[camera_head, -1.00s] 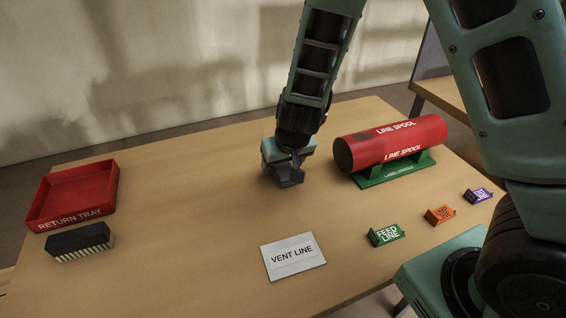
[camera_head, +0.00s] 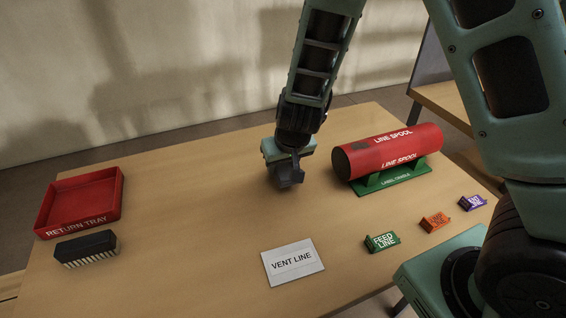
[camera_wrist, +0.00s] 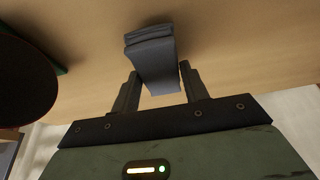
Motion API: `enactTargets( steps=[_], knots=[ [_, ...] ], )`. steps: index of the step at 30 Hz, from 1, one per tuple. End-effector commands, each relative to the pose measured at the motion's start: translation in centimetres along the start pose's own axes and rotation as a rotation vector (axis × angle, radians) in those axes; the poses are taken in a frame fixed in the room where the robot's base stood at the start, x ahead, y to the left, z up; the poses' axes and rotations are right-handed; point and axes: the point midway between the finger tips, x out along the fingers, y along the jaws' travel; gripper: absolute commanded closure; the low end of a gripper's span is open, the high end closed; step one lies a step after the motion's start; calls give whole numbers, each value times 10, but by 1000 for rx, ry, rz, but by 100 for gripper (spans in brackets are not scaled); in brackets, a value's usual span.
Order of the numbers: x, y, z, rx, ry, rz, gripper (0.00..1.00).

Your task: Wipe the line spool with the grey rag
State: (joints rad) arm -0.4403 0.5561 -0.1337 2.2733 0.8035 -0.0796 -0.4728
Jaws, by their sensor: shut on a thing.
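The red line spool (camera_head: 385,150) lies on its side on a green cradle (camera_head: 400,176) at the right of the table. A dark patch (camera_head: 359,146) shows on the spool near its left end. The dark end of the spool (camera_wrist: 22,80) also shows at the left of the wrist view. My gripper (camera_head: 289,176) is left of the spool, apart from it. It is shut on the folded grey rag (camera_wrist: 153,58), which hangs out beyond the fingertips in the wrist view. Whether the rag touches the table I cannot tell.
A red return tray (camera_head: 122,200) and a dark brush (camera_head: 86,247) are at the left. A white "VENT LINE" card (camera_head: 293,262) lies at the front. Green (camera_head: 381,242), orange (camera_head: 434,222) and purple (camera_head: 472,203) label blocks stand at the right front. The table's middle left is clear.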

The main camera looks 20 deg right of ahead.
Motion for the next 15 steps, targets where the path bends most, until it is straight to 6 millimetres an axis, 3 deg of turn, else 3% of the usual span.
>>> enactTargets(
  steps=[1,15],
  knots=[
    [-9,0,-4,0,0,0,82],
    [-48,0,-20,0,0,0,82]
  ],
)
